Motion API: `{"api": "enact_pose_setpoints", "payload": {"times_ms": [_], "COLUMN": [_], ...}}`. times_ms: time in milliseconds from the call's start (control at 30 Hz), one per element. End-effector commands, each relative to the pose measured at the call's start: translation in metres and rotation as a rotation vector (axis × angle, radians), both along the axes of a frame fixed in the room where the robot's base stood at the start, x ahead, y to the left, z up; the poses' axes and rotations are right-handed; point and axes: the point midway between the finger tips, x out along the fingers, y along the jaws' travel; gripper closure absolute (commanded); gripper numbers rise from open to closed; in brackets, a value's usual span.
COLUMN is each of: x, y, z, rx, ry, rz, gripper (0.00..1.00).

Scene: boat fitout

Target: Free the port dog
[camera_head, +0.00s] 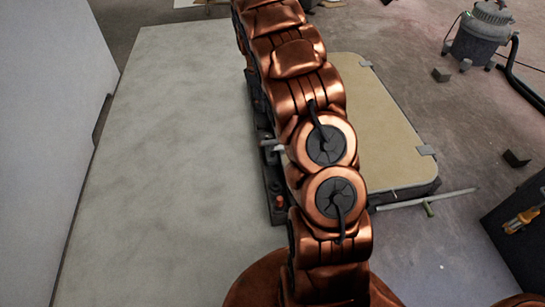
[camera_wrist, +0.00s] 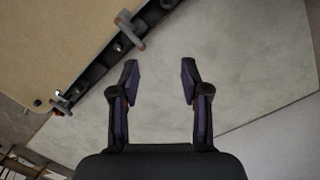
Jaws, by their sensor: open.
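A tan hatch panel (camera_head: 385,135) with a dark frame lies right of my arm in the head view. It fills the upper left of the wrist view (camera_wrist: 60,35). A grey dog handle (camera_wrist: 130,30) sticks out from the dark frame edge (camera_wrist: 92,75), ahead and left of my gripper. A second, smaller fitting (camera_wrist: 63,100) sits farther left along that edge. I cannot tell which is the port dog. My gripper (camera_wrist: 159,80) is open and empty over the pale surface, apart from both fittings. My arm hides it in the head view.
A pale flat board (camera_head: 165,130) gives clear room left of my arm. A light wall panel (camera_head: 45,120) stands at far left. A vacuum (camera_head: 482,42) with hose, a rod (camera_head: 450,194) and a dark box (camera_head: 515,250) are on the right.

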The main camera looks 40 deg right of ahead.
Motion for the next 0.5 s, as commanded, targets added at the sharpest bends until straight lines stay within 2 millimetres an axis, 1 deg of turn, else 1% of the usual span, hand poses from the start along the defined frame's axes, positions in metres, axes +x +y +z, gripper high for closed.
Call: {"api": "enact_pose_setpoints", "payload": {"times_ms": [33, 167, 200, 267, 300, 367, 400, 500], "x": [0.008, 0.025, 0.029, 0.036, 0.04, 0.047, 0.05, 0.059], "y": [-0.008, -0.026, -0.032, -0.039, -0.044, -0.051, -0.055, -0.066], "z": [-0.032, -0.083, -0.098, -0.122, -0.138, -0.161, -0.178, -0.216], "rx": [0.006, 0.02, 0.024, 0.033, 0.038, 0.044, 0.052, 0.066], "ry": [-0.001, -0.006, -0.01, -0.011, -0.015, -0.023, -0.024, -0.039], "rz": [0.016, 0.064, 0.08, 0.104, 0.118, 0.142, 0.158, 0.194], "gripper": [0.54, 0.54, 0.54, 0.54, 0.54, 0.54, 0.54, 0.54]}}
